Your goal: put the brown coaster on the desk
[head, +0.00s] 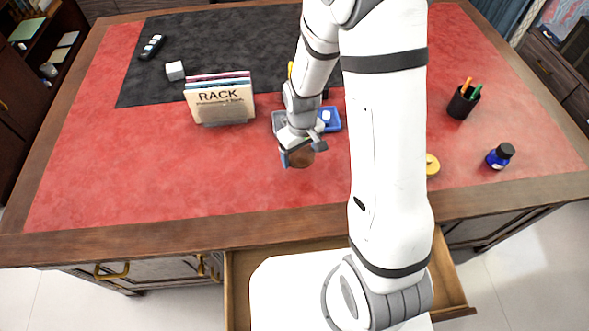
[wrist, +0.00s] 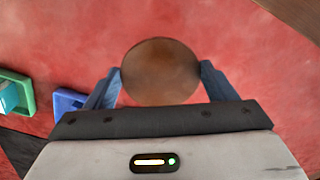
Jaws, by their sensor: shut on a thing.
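The brown coaster (wrist: 160,72) is a round brown disc between the two blue fingers of my gripper (wrist: 160,80) in the wrist view. The fingers touch its left and right edges, so my gripper is shut on it. In the head view the coaster (head: 300,158) shows below my gripper (head: 298,150), over the red leather of the desk (head: 180,180). I cannot tell whether the coaster touches the leather or is held just above it. My arm hides part of the desk to the right.
A blue tray (head: 331,119) lies just behind my gripper. A rack of books (head: 222,104) stands to the left. A pen cup (head: 463,103), an ink bottle (head: 499,157) and a yellow object (head: 432,166) are to the right. An open drawer (head: 240,290) juts out in front. The front-left leather is clear.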

